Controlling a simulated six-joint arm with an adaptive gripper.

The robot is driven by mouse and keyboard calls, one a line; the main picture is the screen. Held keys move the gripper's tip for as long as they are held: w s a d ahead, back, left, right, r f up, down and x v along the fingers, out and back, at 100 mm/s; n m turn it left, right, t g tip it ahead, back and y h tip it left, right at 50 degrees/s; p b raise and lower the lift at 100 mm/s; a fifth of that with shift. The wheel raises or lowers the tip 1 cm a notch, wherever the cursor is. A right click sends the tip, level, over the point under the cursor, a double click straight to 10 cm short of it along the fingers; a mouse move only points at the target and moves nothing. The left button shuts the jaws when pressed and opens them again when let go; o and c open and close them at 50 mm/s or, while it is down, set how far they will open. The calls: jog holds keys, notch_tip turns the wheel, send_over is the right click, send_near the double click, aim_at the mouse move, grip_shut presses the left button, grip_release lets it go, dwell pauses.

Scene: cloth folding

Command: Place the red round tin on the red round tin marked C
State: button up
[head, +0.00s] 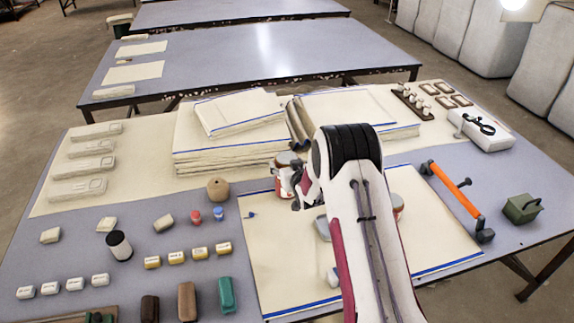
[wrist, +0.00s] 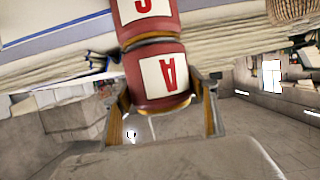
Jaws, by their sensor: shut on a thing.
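My gripper (wrist: 163,92) is shut on a red round tin with a white label marked A (wrist: 157,73); its fingers sit on either side of it. The wrist picture looks upside down. Beyond the held tin, in line with it, is a second red tin with a white label (wrist: 150,12), cut off by the frame edge; its letter is only partly seen, apparently C. The two tins look end to end; I cannot tell whether they fully touch. In the head view my gripper (head: 300,186) is beside the red tin (head: 282,187), at the cloth stacks' front edge, partly hiding it.
Folded cloth stacks (head: 225,150) stand behind. A cream cloth with blue edges (head: 275,265) lies under my arm. Another tin (head: 398,205) shows partly behind my arm. A twine ball (head: 217,189) is at left, an orange-handled tool (head: 452,187) at right.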

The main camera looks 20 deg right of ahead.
jog(key=o, duration=1.6)
jog(key=shift+f, duration=0.15)
jog(key=shift+s+r, duration=0.35)
jog(key=shift+s, duration=0.1)
jog(key=shift+v, duration=5.5)
